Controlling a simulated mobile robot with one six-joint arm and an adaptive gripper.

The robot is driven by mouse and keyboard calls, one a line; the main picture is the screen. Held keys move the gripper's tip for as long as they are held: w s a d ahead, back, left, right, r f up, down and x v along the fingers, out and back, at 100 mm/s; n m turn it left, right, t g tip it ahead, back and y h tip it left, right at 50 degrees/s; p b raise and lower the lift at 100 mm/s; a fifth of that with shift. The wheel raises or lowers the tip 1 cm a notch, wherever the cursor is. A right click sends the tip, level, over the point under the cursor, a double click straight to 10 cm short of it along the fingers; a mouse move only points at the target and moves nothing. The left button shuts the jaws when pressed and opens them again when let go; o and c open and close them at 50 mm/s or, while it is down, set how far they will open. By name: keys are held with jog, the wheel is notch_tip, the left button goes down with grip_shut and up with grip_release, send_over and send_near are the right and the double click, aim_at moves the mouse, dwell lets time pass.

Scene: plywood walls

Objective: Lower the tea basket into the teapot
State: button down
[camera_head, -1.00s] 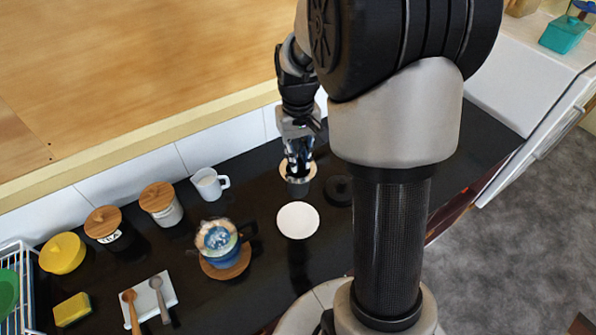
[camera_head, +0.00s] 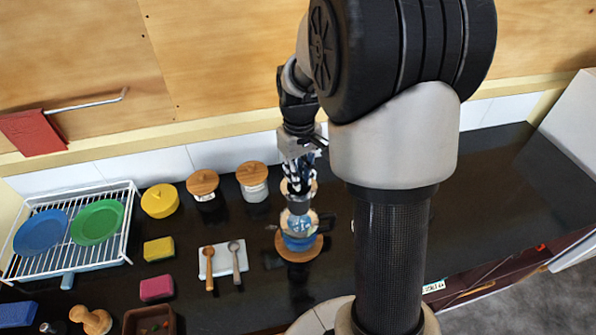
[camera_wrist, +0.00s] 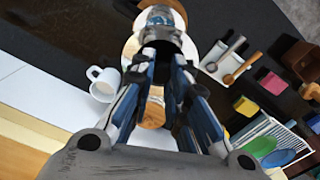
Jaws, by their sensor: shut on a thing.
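My gripper (camera_head: 299,186) is shut on the tea basket, a small grey cylinder (camera_head: 298,207) that hangs below the fingertips with a pale round rim above it. The glass teapot (camera_head: 299,241), with blue at its lower body, stands on a round wooden trivet (camera_head: 286,252). The basket is over the teapot and overlaps its top in the head view; I cannot tell whether its bottom has entered the opening. In the wrist view the fingers (camera_wrist: 165,58) close on the grey basket (camera_wrist: 166,38), with the teapot (camera_wrist: 160,15) partly hidden beyond it.
A white mug (camera_wrist: 103,84) stands near the wall. Spoons lie on a white rest (camera_head: 223,263). A dish rack (camera_head: 130,215) is farther left. My arm hides counter on the right.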

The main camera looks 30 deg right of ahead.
jog(key=shift+a+f, duration=0.1)
jog(key=shift+d+f+b, duration=0.3)
jog(key=shift+f+b, duration=0.4)
jog(key=shift+f, duration=0.1)
jog(key=shift+a+f+b, duration=0.1)
jog(key=shift+f+b, duration=1.05)
jog(key=shift+f, duration=0.75)
jog(key=shift+f+b, duration=1.8)
jog(key=shift+f, duration=0.55)
jog(key=shift+f+b, duration=1.05)
jog(key=shift+f, duration=0.6)
